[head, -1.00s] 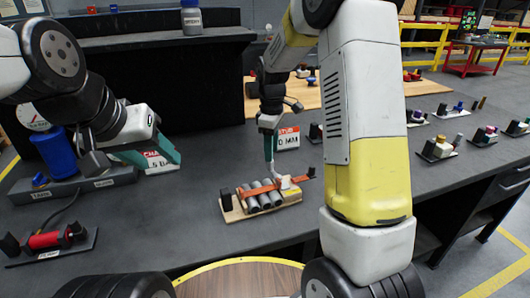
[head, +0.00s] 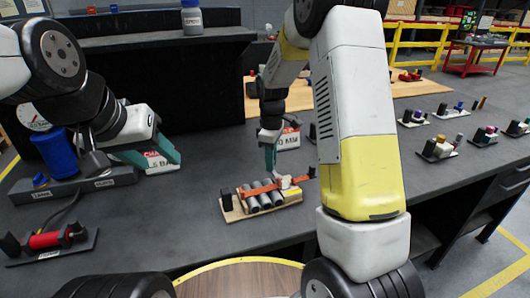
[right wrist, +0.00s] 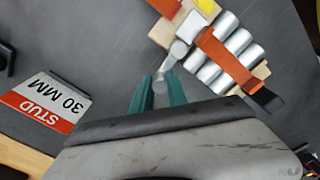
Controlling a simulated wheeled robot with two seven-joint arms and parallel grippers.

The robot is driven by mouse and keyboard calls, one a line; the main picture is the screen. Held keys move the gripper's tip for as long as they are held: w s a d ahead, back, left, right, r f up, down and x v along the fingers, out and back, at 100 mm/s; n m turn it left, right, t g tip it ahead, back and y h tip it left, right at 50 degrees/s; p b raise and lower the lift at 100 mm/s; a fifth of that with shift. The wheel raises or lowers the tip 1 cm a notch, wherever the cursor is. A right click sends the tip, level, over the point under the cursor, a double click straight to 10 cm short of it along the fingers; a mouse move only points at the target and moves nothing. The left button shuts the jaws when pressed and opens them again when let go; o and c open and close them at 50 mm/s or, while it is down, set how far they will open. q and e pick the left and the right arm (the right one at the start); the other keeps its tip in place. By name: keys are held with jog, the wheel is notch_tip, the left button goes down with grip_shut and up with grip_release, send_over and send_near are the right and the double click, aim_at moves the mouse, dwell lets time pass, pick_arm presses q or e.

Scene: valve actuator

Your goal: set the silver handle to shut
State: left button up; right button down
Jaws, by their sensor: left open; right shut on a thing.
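The valve assembly (head: 236,213) sits on a wooden base, with several silver cylinders under an orange band. My right gripper (head: 271,172) is at its back edge, pointing down. In the right wrist view, the green fingers of my right gripper (right wrist: 160,92) are on both sides of the round grey end of the silver handle (right wrist: 178,51), which leads up to a pale block. The handle is too small to make out clearly in the head view. My left gripper (head: 160,160) is open and empty, well left of the assembly above the bench.
A blue cylinder (head: 60,155) on a grey block and a red cylinder device (head: 45,241) stand at the left. A "30 MM" stud sign (right wrist: 47,103) is beside the right gripper. Several small assemblies (head: 439,148) stand at the right. The bench in front of the assembly is clear.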

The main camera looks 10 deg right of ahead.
jog(key=shift+d, duration=0.1)
jog(key=m, duration=0.1)
jog(key=d+m, duration=0.1)
jog(key=shift+w+m, duration=0.15)
jog(key=shift+m, duration=0.25)
jog(key=d+m, duration=0.1)
jog(key=m, duration=0.1)
jog(key=shift+d+m, duration=0.1)
jog(key=shift+m, duration=0.2)
jog(key=m, duration=0.1)
jog(key=d+m, duration=0.1)
jog(key=m, duration=0.1)
jog(key=shift+s+d+m, duration=0.2)
jog(key=shift+s+m, duration=0.05)
jog(key=shift+m, duration=0.05)
jog(key=shift+s+d+m, duration=0.2)
jog(key=shift+d+m, duration=0.1)
jog(key=shift+m, duration=0.55)
jog(key=shift+s+d+m, duration=0.2)
jog(key=shift+d+m, duration=0.1)
jog(key=shift+m, duration=0.55)
jog(key=c, duration=1.3)
grip_release()
